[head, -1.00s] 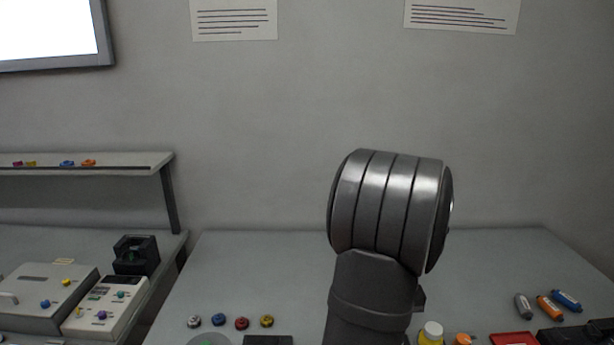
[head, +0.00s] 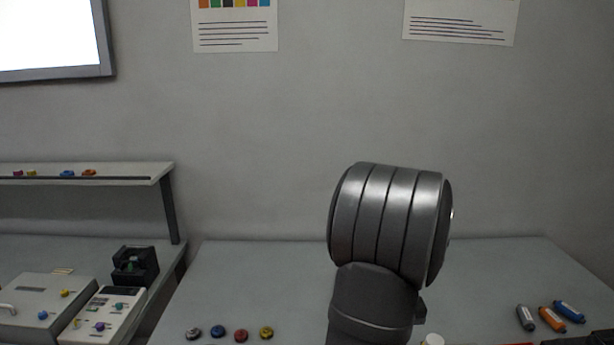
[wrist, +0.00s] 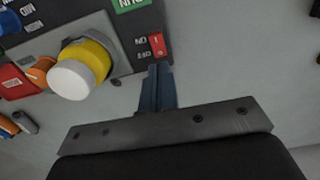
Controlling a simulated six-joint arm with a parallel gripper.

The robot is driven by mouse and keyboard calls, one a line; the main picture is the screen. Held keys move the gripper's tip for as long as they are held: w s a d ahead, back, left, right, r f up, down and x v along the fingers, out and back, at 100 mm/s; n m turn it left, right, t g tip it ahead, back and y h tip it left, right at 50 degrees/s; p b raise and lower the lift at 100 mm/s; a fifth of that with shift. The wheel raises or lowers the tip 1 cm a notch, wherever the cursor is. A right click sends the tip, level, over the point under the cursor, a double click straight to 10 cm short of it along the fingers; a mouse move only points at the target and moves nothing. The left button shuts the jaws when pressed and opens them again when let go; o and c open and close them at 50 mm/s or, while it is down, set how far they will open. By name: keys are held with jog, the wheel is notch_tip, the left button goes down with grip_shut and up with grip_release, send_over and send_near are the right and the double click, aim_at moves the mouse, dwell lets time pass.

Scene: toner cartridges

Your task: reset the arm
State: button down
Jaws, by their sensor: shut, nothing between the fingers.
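My gripper (wrist: 158,88) shows in the wrist view with its fingers together and nothing between them. Its fingertips appear just below a red on/off switch (wrist: 158,44) on a dark panel (wrist: 120,45); I cannot tell whether they touch it. In the head view, my arm's thick grey joint rises in the middle and the gripper is hidden.
Toner cartridges (head: 551,318) lie at right. Small coloured caps (head: 241,335) sit front left. The table's middle back (head: 260,275) is clear.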

notch_tip(320, 180, down, 4)
jog(key=shift+f, duration=0.1)
dwell(0.4)
notch_tip(320, 180, up, 6)
jog(key=shift+r, duration=0.1)
notch_tip(320, 180, down, 6)
jog(key=shift+f, duration=0.15)
jog(key=s+r+t, duration=0.1)
jog(key=s+r, duration=0.2)
jog(key=r, duration=0.8)
jog(key=s+r+t, duration=0.1)
jog(key=s+r, duration=0.2)
jog(key=r, duration=0.8)
jog(key=shift+r, duration=0.25)
